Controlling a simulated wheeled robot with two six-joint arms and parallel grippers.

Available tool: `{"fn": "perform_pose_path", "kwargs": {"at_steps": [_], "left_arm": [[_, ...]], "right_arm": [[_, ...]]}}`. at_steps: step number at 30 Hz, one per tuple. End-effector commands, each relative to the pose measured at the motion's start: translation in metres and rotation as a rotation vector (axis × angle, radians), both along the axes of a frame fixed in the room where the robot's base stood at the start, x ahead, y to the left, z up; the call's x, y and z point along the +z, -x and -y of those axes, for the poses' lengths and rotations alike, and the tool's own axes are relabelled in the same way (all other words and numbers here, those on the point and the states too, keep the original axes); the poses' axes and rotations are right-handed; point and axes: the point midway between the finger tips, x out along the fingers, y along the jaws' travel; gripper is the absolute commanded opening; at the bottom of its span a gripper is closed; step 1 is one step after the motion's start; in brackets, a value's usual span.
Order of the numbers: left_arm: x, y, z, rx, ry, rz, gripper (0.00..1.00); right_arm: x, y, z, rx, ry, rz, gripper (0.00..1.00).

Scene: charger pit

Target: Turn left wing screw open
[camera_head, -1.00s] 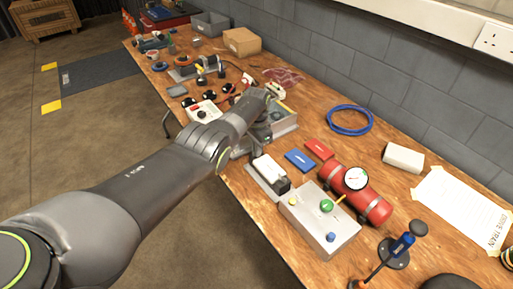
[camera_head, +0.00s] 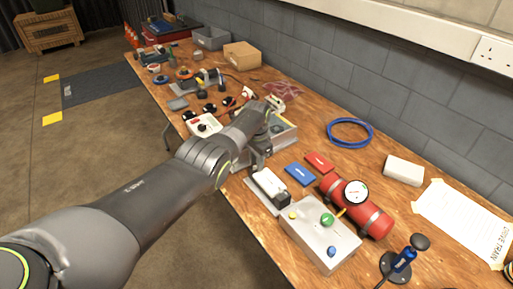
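My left arm crosses the view from the lower left and ends at an open-topped grey metal box (camera_head: 284,139) on the workbench. My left gripper (camera_head: 261,157) points down at the near side of this box. Its fingertips are too small and too dark to tell whether they are open or shut. I cannot make out the left wing screw; the arm and gripper cover part of the box. My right gripper is out of view.
The wooden bench (camera_head: 244,207) is crowded. Near the box are a white-and-black device (camera_head: 270,186), blue (camera_head: 300,174) and red (camera_head: 319,162) blocks, a button panel (camera_head: 320,232) and a red cylinder with a gauge (camera_head: 362,212). A blue cable coil (camera_head: 350,132) lies near the wall.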

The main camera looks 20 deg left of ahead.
Motion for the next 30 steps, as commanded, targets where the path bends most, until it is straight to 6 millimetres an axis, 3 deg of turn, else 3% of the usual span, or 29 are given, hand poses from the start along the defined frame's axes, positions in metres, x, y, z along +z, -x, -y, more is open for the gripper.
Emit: {"fn": "perform_pose_path", "kwargs": {"at_steps": [6, 11, 22, 30], "left_arm": [[0.034, 0.000, 0.000, 0.000, 0.000, 0.003, 0.27], [0.061, 0.000, 0.000, 0.000, -0.001, 0.004, 0.27], [0.138, -0.001, -0.001, 0.000, -0.001, 0.006, 0.27], [0.168, 0.000, 0.000, 0.001, -0.001, 0.001, 0.27]], "right_arm": [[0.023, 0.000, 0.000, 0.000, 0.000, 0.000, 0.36], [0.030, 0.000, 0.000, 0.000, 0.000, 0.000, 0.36], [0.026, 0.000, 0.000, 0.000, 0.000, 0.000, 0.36], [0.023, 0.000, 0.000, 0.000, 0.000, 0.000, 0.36]]}}
